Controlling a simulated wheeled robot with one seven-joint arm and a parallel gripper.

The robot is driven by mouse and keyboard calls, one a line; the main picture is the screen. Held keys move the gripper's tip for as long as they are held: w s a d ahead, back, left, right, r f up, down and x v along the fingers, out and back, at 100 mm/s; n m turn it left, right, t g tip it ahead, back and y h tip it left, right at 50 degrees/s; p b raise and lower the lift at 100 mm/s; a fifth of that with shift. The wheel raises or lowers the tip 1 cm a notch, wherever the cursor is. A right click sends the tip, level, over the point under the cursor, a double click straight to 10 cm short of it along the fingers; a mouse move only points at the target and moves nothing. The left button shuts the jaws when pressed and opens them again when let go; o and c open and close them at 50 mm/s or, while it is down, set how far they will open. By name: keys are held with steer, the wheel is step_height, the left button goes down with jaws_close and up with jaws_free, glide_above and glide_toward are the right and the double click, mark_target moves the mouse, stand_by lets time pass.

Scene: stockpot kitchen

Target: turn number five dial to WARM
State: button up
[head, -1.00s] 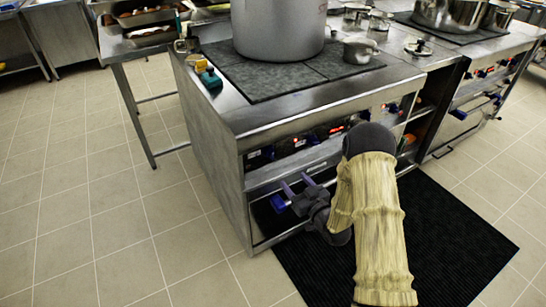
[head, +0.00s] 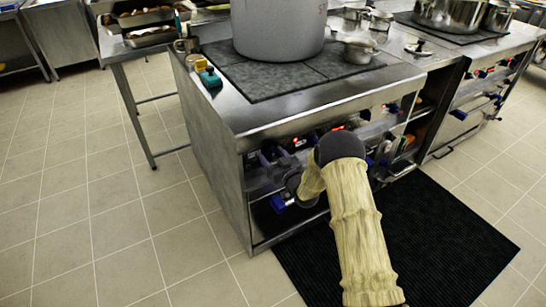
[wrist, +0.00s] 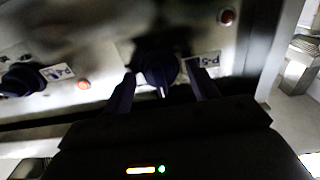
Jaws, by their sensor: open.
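The number five dial (wrist: 158,68) is a dark round knob on the metal front panel, beside a white label (wrist: 203,61) that seems to read P-5. A short pale mark on the dial points down in the wrist view. My gripper (wrist: 161,76) is open, with one finger on each side of the dial; I cannot tell whether either finger touches it. In the head view my gripper (head: 276,158) is up at the stove's front panel, and the dial there cannot be made out clearly.
Another dark dial (wrist: 22,80) with a P-4 label and a red light (wrist: 84,84) sits to the left in the wrist view. A large pot (head: 280,30) stands on the cooktop. A black mat (head: 450,240) lies on the floor in front.

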steer(key=c, duration=1)
steer(key=shift+m, duration=0.3)
steer(key=m+b, duration=0.1)
steer(key=m, duration=0.9)
stand_by(0.4)
steer(key=o, duration=1)
